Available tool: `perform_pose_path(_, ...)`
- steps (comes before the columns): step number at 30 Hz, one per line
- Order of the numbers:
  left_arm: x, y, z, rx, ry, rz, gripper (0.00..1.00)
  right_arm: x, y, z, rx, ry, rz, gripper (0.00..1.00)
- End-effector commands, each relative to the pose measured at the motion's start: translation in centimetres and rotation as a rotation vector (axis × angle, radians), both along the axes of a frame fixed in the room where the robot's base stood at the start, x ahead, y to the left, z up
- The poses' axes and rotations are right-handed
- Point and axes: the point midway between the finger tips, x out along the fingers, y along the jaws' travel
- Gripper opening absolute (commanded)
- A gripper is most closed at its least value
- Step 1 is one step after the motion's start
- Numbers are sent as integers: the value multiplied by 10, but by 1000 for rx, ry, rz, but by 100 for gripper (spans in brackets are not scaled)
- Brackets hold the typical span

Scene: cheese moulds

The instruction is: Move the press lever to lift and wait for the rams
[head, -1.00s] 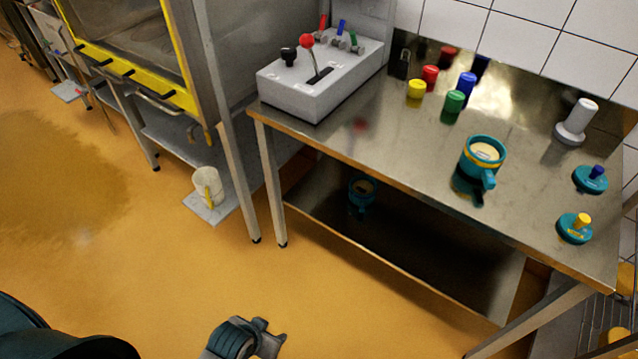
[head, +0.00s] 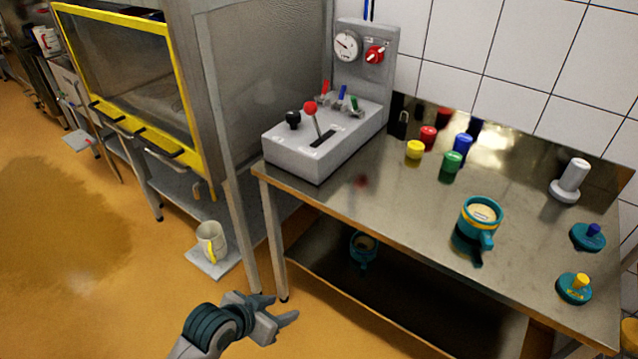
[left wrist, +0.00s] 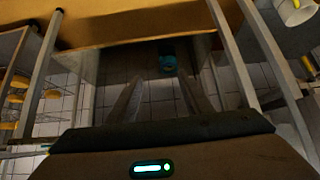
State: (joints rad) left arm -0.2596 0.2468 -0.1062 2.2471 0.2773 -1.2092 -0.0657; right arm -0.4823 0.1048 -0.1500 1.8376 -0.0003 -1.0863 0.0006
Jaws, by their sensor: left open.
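The grey control box (head: 300,160) stands on the left end of the steel table. A lever with a red ball knob (head: 310,108) rises from it beside a dark slot and leans up-left. A black knob (head: 292,120) and small red, blue and green levers (head: 341,97) sit near it. The press cabinet (head: 130,80) has a yellow-framed window; I cannot make out rams inside. My left gripper (head: 284,308) is open and empty, low in front of the table, well below the lever. Its fingers also show apart in the left wrist view (left wrist: 160,90). My right gripper is not in view.
A gauge and red knob panel (head: 365,62) stands behind the box. The table (head: 370,205) holds coloured cylinders, a teal mould (head: 478,218), a padlock and lids. Another teal mould (head: 363,248) is on the lower shelf. A jug (head: 212,240) stands beside the table leg.

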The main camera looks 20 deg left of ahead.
Motion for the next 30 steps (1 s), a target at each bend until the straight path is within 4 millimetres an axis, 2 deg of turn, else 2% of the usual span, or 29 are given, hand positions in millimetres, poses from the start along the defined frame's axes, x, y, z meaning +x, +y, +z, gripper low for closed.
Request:
perform_pose_path(5,58,5,35,-36,-127,-31,46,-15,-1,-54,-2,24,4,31)
perform_pose_path(11,132,16,89,-97,-301,-56,46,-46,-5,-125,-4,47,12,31)
perform_pose_path(18,211,41,171,-171,-513,-59,46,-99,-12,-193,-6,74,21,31)
perform_pose_path(24,259,68,244,-227,-675,-43,46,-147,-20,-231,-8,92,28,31)
perform_pose_path(27,274,80,271,-248,-733,-34,46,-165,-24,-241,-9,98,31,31)
perform_pose_path(30,282,87,288,-262,-769,-28,46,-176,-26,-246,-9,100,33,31)
